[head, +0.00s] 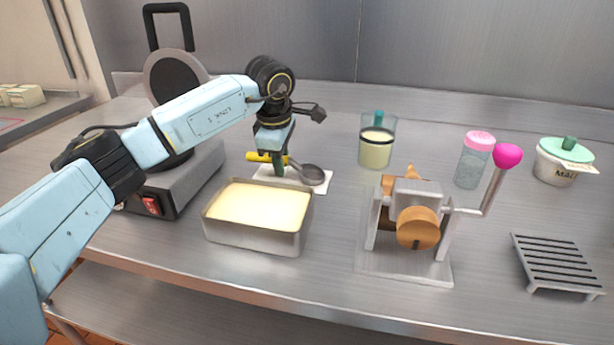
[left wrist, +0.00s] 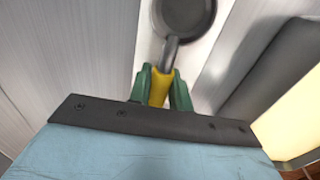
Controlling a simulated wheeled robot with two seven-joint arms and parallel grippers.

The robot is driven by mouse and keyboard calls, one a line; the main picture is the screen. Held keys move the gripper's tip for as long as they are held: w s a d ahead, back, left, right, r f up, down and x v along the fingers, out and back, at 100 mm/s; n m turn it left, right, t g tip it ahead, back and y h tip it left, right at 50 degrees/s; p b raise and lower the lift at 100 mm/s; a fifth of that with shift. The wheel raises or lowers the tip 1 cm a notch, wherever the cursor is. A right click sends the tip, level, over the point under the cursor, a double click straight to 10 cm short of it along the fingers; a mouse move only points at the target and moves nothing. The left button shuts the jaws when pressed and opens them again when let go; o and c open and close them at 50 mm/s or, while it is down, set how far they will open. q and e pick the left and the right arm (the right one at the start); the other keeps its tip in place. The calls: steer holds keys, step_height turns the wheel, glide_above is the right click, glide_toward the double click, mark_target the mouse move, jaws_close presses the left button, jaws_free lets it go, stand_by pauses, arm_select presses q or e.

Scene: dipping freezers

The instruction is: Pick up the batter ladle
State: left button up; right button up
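The batter ladle has a yellow handle (head: 257,157) and a dark round bowl (head: 312,174); it lies over a white mat behind the batter pan. My left gripper (head: 278,168) points down at the handle. In the left wrist view, the green fingertips (left wrist: 162,88) sit on both sides of the yellow handle (left wrist: 160,86) with no clear gap, so they look shut on it. The bowl (left wrist: 184,14) points away from the gripper there. The ladle looks still at mat level. My right gripper is not in view.
The metal pan of batter (head: 258,243) stands just in front of the ladle. A waffle iron (head: 178,185) stands open at the left. A cup (head: 377,148), a crank device (head: 416,228), a pink-lidded jar (head: 473,163) and a rack (head: 557,264) stand to the right.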

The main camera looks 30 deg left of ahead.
arm_select(q)
jaws_close()
